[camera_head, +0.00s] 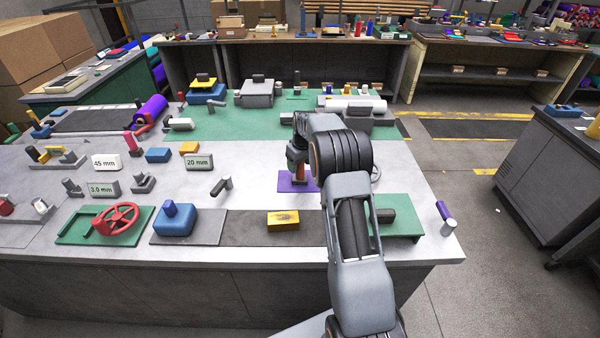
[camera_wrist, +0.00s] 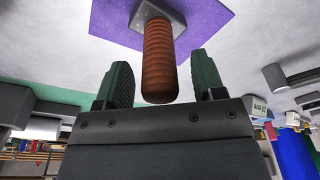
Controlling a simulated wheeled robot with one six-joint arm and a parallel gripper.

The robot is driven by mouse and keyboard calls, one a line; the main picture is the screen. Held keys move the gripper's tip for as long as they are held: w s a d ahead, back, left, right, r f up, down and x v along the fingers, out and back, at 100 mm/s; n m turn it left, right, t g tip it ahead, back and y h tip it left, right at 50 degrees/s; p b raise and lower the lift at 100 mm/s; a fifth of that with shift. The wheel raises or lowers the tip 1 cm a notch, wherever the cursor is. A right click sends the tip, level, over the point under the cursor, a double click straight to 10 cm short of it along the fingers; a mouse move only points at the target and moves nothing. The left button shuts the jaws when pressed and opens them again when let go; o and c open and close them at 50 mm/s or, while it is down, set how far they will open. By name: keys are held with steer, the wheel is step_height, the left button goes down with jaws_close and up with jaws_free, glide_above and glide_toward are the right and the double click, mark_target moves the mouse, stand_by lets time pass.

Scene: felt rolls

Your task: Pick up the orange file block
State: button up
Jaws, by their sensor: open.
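An upright ribbed orange-brown handle (camera_wrist: 158,60) on a small grey base (camera_wrist: 172,14) stands on a purple mat (camera_wrist: 215,15). In the head view the purple mat (camera_head: 285,183) lies near the table's middle right, with the handle (camera_head: 301,173) partly hidden by my arm. My gripper (camera_wrist: 160,78) is open, with one dark green finger on each side of the handle and a visible gap at both. The name "orange file block" fits no thing for certain. An orange-yellow block (camera_head: 283,221) lies on a dark strip in front, and a smaller orange block (camera_head: 189,148) lies farther left.
A blue knobbed block (camera_head: 175,220) and a red handwheel (camera_head: 117,219) stand at the front left. A green mat (camera_head: 400,208) with a dark piece lies right of my arm. Grey fixtures (camera_head: 346,118) stand behind it. Bare grey table lies left of the purple mat.

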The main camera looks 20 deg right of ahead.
steer(key=shift+f, duration=0.25)
steer(key=shift+c, duration=0.3)
steer(key=c, duration=1)
steer(key=shift+o, duration=0.2)
steer(key=shift+r, duration=0.15)
steer(key=shift+w+r, duration=0.1)
steer(key=shift+r, duration=0.5)
steer(key=s+a+r+b, duration=0.2)
steer(key=s+r, duration=0.3)
steer(key=s, duration=0.1)
steer(key=s+a+r+b, duration=0.2)
steer(key=s+a+r, duration=0.1)
steer(key=s+r, duration=0.3)
steer(key=shift+s+a+r+b, duration=0.3)
steer(key=shift+s+b, duration=0.1)
steer(key=shift+s, duration=0.15)
